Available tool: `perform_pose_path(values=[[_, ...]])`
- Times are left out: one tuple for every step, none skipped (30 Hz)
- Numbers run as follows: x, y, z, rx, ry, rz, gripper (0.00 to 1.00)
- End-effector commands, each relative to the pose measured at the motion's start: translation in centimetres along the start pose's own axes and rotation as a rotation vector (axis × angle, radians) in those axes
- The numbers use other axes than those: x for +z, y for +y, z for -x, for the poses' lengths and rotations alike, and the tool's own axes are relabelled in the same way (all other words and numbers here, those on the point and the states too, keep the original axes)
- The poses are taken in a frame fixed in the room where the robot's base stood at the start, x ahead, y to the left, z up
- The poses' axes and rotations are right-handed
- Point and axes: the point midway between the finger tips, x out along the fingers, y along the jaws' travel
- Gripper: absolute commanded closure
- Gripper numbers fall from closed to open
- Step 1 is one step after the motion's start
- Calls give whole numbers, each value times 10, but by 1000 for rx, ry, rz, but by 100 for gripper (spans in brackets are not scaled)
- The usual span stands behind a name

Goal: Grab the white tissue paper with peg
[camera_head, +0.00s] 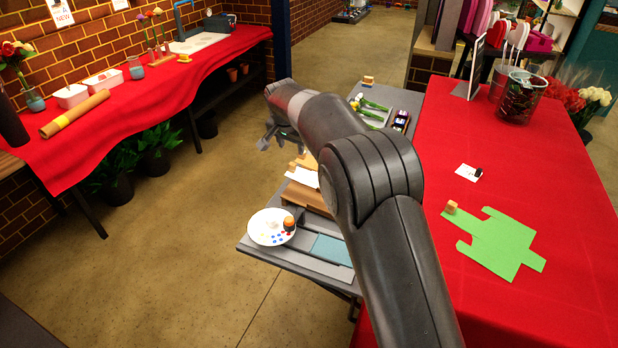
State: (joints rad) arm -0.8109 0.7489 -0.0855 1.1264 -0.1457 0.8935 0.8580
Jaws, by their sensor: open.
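A white sheet (303,178), perhaps the tissue paper, lies on a wooden stand (294,197) on the grey side table. A light wooden piece (305,162) shows just behind it; I cannot tell whether it is the peg. My arm hides the right part of this sheet and stand. My gripper (270,141) is open, above and a little left of the stand, apart from the sheet. It looks empty, though its fingers are small and partly blurred. A smaller white card (467,172) with a dark object on it lies on the red table at right.
A white plate (271,227) with an orange-brown item sits at the grey table's (258,248) near left corner. Green paper (495,240) with a small wooden block (452,207) lies on the red table (540,165). The floor (190,250) at left is clear.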

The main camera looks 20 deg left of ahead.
Motion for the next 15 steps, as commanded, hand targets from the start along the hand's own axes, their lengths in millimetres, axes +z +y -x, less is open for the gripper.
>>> perform_pose_path(values=[[1,1,-10,3,-3,0,53],[1,1,-15,2,-3,0,53],[1,0,-22,2,-2,1,53],[1,0,-26,2,-2,1,53],[1,0,-30,1,-2,1,53],[1,0,-34,1,-1,1,53],[1,0,-36,0,-1,1,53],[1,0,-38,0,-1,1,53],[2,0,-40,0,-1,1,53],[3,0,-42,0,-1,1,53],[4,0,-44,0,-1,1,53],[5,0,-49,1,-2,2,53],[6,0,-52,1,-2,2,53],[8,0,-56,2,-2,2,53],[10,0,-63,2,-3,2,53]])
